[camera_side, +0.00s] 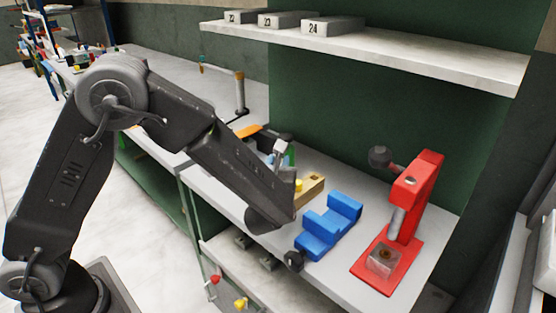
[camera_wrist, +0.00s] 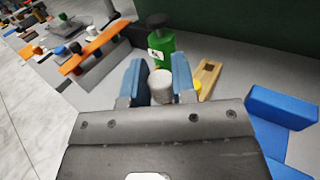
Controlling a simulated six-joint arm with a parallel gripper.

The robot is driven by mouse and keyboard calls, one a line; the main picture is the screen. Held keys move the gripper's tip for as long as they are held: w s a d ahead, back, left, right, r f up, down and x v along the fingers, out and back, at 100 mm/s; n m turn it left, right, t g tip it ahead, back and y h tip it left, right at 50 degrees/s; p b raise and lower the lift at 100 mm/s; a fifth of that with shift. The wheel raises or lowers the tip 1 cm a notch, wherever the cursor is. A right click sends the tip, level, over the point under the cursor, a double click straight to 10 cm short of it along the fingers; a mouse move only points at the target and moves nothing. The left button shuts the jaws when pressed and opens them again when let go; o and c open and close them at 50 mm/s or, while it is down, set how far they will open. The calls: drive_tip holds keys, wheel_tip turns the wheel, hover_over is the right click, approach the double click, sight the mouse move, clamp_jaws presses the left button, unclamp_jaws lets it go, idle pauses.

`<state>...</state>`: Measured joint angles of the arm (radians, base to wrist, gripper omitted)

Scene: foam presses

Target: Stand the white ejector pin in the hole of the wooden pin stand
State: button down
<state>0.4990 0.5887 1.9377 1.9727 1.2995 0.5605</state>
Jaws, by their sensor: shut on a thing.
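In the wrist view, my gripper (camera_wrist: 160,86) has its two blue fingers closed on the white ejector pin (camera_wrist: 161,84), whose pale rounded end shows between them. The wooden pin stand (camera_wrist: 206,82) lies just right of the fingers, with a dark square opening near its far end. The pin is apart from that opening, to its left. The stand also shows in the side view (camera_side: 313,191), partly behind my arm.
A blue cradle (camera_side: 328,226) and a red press (camera_side: 408,213) stand to the right. An orange bar (camera_wrist: 84,53) lies left.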

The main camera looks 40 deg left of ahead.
drive_tip(key=shift+f, duration=2.15)
drive_tip(key=shift+f, duration=2.5)
drive_tip(key=c, duration=0.8)
unclamp_jaws()
drive_tip(key=shift+c, duration=0.2)
drive_tip(key=v, duration=1.3)
drive_tip(key=shift+s+d, duration=0.25)
drive_tip(key=shift+s, duration=0.1)
